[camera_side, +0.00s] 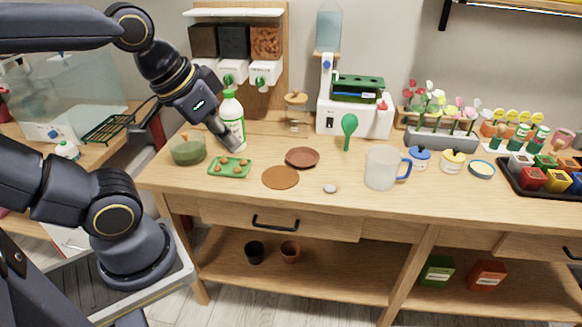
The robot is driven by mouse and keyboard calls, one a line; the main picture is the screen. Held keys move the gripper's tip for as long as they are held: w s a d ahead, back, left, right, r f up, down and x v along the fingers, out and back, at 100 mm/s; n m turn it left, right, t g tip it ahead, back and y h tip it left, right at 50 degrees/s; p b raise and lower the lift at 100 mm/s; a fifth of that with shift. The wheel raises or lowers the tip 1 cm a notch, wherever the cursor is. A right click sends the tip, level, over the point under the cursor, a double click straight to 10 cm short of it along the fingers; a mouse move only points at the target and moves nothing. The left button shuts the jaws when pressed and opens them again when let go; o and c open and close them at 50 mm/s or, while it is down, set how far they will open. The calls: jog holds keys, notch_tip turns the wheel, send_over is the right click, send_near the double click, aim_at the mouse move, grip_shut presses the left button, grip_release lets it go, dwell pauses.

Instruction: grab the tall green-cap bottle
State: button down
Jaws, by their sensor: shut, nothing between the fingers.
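The tall bottle (233,112) is white with a green cap and a green label. It stands upright on the wooden table, left of the middle, near the dispensers. My gripper (235,146) reaches down from the upper left, with its fingers low against the bottle's left front in this view. The fingers are shut with nothing between them. They cover part of the bottle's lower left side. I cannot tell whether they touch it.
A green bowl (188,151) and a green tray (218,170) of small brown items sit close to the gripper. A brown saucer (302,158) and an orange disc (281,178) lie to the right. A clear mug (380,168) stands farther right. The front table edge is mostly clear.

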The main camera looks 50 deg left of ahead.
jog(key=c, duration=0.6)
grip_release()
